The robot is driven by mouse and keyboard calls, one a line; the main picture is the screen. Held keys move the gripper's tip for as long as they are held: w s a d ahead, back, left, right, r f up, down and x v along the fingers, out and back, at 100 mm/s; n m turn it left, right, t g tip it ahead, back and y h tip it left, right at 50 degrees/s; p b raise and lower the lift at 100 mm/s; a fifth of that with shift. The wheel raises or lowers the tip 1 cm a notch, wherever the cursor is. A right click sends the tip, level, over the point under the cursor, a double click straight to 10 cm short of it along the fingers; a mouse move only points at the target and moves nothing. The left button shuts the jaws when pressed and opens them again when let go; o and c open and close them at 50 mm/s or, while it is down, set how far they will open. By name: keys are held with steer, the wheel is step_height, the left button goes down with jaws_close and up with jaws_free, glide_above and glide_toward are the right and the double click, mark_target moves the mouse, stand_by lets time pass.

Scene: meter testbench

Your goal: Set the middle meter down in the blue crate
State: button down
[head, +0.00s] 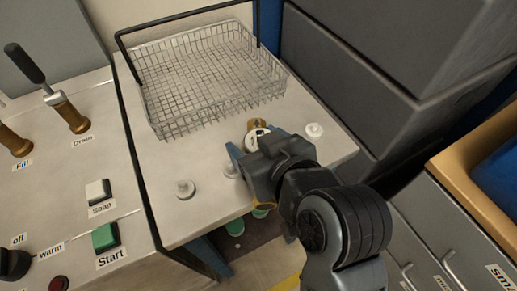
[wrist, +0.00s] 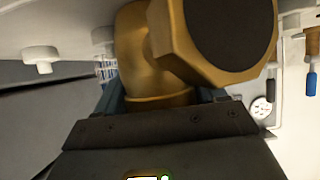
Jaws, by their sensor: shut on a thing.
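The meter is a brass body with a pale dial in the head view (head: 257,131). In the wrist view its brass body and dark hexagonal end (wrist: 155,60) fill the top middle. My gripper (head: 256,144) has its blue fingers shut around the meter, above the pale bench top. The fingers are partly hidden by the meter in the wrist view. I cannot tell how high the meter is above the bench. A blue surface (head: 498,170) inside a tan frame shows at the right edge of the head view; I cannot tell whether it is the blue crate.
A wire basket (head: 210,75) with a black handle stands at the back of the bench. Dark grey cabinets (head: 380,60) rise at right. A control panel (head: 70,180) lies left.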

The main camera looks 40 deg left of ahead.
mark_target(259, 129)
steer(key=shift+r, duration=0.65)
steer(key=r, duration=0.3)
steer(key=shift+d+r, duration=0.2)
steer(key=shift+d, duration=0.1)
steer(key=s+d+r, duration=0.1)
steer(key=d+r, duration=0.5)
steer(key=d, duration=0.5)
steer(key=shift+r, duration=0.25)
steer(key=shift+s, duration=0.1)
